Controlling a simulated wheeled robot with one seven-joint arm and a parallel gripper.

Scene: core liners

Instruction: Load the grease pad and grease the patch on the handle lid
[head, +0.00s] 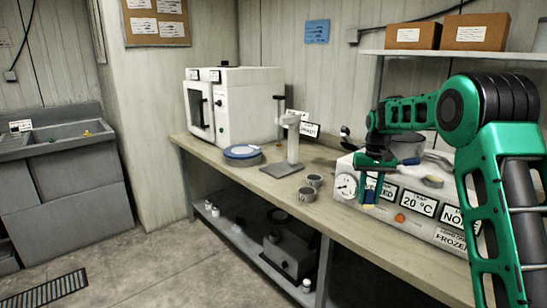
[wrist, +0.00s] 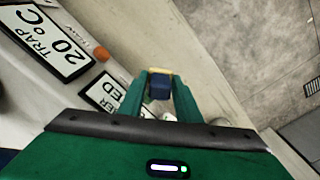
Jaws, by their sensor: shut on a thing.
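My gripper (head: 372,180) is over the front left of the white cold-trap box, with its fingers pointing down. In the wrist view my gripper (wrist: 160,92) is shut on a small dark blue block with a pale yellow edge (wrist: 159,88), which looks like the grease pad. A round blue-and-white disc (head: 241,151) lies on a low grey round piece on the bench. I cannot tell which round piece is the handle lid, and no grease patch can be made out.
The cold-trap box (head: 440,232) has a gauge and signs. Bench room is clear in front of the box.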

